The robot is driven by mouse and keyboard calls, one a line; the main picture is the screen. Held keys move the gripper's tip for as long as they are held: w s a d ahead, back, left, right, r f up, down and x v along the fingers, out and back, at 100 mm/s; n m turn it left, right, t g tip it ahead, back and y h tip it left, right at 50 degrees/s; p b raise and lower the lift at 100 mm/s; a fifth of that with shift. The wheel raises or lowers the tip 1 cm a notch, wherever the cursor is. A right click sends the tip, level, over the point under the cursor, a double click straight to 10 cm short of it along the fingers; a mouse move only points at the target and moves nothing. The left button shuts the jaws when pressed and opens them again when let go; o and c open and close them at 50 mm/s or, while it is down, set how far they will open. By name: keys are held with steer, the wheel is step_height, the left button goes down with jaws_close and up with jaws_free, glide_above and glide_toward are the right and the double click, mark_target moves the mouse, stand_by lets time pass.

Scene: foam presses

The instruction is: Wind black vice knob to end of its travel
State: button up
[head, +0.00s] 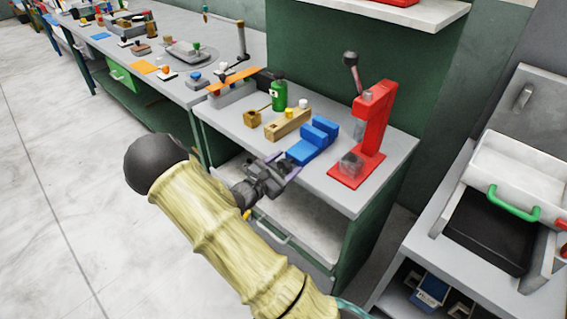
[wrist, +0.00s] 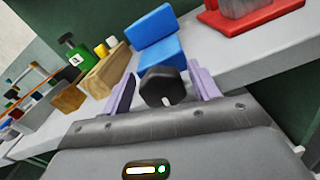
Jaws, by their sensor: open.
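The blue vice (head: 313,140) sits on the grey bench near its front edge, and also shows in the wrist view (wrist: 155,38). Its black knob (wrist: 162,86) is a dark faceted knob on the side facing me. My gripper (head: 284,167) is open, with its two pale purple fingers on either side of the knob in the wrist view (wrist: 163,84). I see gaps between the fingers and the knob, so they do not look closed on it.
A red press (head: 368,135) with a lever stands just right of the vice. A wooden block (head: 288,124) with knobs and a green bottle (head: 279,95) stand to the left. The bench's front edge (head: 318,195) lies below my gripper. A grey machine with a green handle (head: 514,203) stands at right.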

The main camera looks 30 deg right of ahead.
steer(key=shift+s+f, duration=0.1)
steer(key=n+p, duration=0.1)
steer(key=n, duration=0.1)
steer(key=shift+n, duration=0.3)
steer(key=shift+a+n+p, duration=0.1)
steer(key=shift+n+p, duration=0.25)
steer(key=shift+n, duration=0.05)
steer(key=v, duration=1.7)
steer(key=s+d+r+m+g+y+p, duration=0.5)
steer(key=s+r+m+g+y+p, duration=0.35)
steer(key=m+p, duration=0.2)
steer(key=w+r+m+t+y+p, duration=0.3)
steer(key=r+m+y+p, duration=0.5)
steer(key=r+p, duration=0.4)
step_height(320, 180, up, 5)
steer(key=shift+a+r+m+p, duration=0.2)
steer(key=shift+a+m+p, duration=0.25)
steer(key=shift+m, duration=0.2)
